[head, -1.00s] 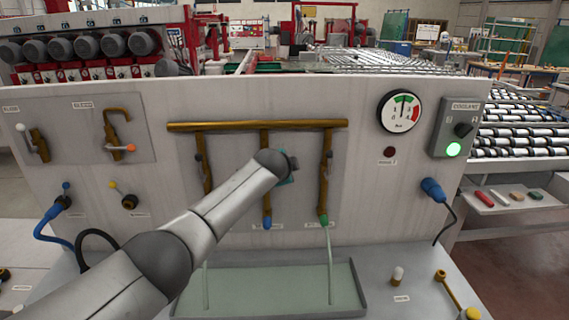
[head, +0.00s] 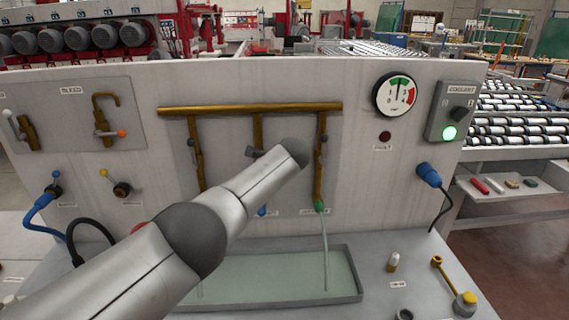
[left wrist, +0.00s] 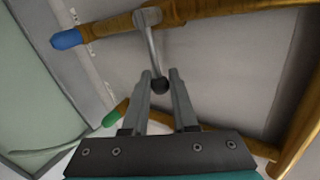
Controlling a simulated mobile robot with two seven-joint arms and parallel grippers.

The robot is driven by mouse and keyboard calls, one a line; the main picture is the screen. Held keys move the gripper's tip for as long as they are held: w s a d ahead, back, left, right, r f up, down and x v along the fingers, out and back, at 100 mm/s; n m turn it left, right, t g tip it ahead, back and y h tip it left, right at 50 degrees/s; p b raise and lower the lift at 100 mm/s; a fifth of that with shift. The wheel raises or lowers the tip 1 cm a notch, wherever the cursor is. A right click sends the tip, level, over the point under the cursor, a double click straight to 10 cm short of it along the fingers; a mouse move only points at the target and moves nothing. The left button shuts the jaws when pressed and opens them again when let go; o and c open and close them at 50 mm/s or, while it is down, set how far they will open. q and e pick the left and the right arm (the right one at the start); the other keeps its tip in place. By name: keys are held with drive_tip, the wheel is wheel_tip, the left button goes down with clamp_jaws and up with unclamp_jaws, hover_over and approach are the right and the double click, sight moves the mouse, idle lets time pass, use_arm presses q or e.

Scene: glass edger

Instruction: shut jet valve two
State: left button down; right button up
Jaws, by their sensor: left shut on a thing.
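The middle jet pipe (head: 257,130) hangs from the brass manifold (head: 250,108) and ends in a blue nozzle (head: 262,211); no water shows below it. Its grey valve (head: 254,152) shows beside my arm in the head view. In the left wrist view the valve lever (left wrist: 154,52) stands across the pipe and ends in a black knob (left wrist: 160,87). My left gripper (left wrist: 159,75) is shut on the lever at its knob end. In the head view my arm hides the gripper. My right gripper is in no view.
The right pipe's green nozzle (head: 319,206) runs water into the tray (head: 359,290); a faint stream also falls at the tray's left. A gauge (head: 396,95), a lit coolant switch (head: 449,133) and a blue plug (head: 428,174) are to the right.

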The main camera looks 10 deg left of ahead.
use_arm(q)
drive_tip(key=shift+f, duration=0.1)
drive_tip(key=c, duration=0.7)
unclamp_jaws()
drive_tip(key=shift+p+v, duration=1.55)
drive_tip(key=shift+v, duration=6.1)
drive_tip(key=shift+w, duration=0.1)
